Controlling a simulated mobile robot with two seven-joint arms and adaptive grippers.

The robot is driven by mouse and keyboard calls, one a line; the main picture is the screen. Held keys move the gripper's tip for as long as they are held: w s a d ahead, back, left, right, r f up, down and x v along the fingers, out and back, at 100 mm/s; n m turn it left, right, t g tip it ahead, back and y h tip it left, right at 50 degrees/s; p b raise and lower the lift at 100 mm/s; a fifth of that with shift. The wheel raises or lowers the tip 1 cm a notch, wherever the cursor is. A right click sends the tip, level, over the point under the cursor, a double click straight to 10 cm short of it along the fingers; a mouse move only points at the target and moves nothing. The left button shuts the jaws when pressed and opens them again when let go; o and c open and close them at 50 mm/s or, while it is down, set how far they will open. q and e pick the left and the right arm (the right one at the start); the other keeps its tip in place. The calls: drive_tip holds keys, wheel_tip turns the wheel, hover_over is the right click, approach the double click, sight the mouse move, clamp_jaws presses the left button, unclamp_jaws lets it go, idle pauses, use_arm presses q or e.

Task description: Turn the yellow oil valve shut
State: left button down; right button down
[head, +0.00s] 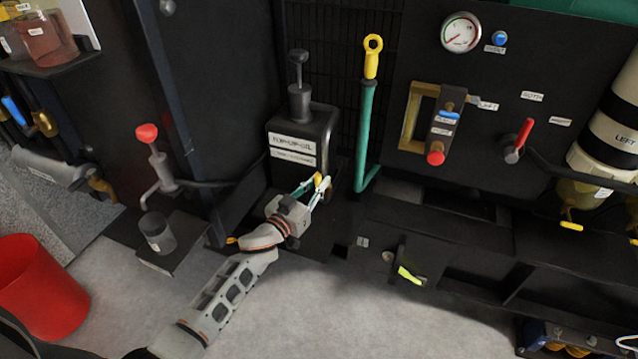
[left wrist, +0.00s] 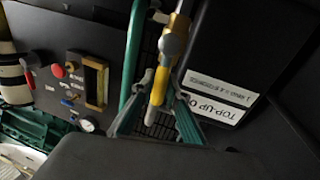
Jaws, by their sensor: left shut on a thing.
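The yellow oil valve lever (head: 318,180) is at the front right of the black top-up oil box (head: 302,135). In the left wrist view the yellow lever (left wrist: 160,86) runs from a brass valve body (left wrist: 174,44) back between my fingers, roughly in line with the brass pipe above it. My left gripper (head: 319,187) is shut on this lever, its green-and-grey fingers on either side. In the head view the gripper and its fingers hide most of the valve body. My right gripper is in neither view.
A green bar with a yellow ring handle (head: 371,60) stands just right of the box. A panel with a gauge (head: 461,33) and a red lever (head: 523,135) is farther right. A red-knobbed tap (head: 148,134) and red bucket (head: 40,286) are left. The front floor is clear.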

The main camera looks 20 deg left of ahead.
use_arm(q)
drive_tip(key=shift+a+n, duration=0.5)
drive_tip(key=shift+n, duration=0.6)
drive_tip(key=a+f+n+t+y+b, duration=0.1)
drive_tip(key=a+f+n+t+y, duration=0.1)
drive_tip(key=n, duration=1.5)
drive_tip(key=shift+a+f+y+b, duration=0.3)
drive_tip(key=shift+a+f+y, duration=0.3)
drive_tip(key=shift+a+f, duration=0.95)
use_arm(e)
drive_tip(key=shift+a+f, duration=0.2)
use_arm(q)
drive_tip(key=shift+d+f+n, duration=0.3)
drive_tip(key=shift+d+f, duration=0.05)
drive_tip(key=shift+d, duration=0.05)
drive_tip(key=c, duration=2)
unclamp_jaws()
drive_tip(key=shift+o, duration=0.2)
drive_tip(key=shift+w, duration=0.1)
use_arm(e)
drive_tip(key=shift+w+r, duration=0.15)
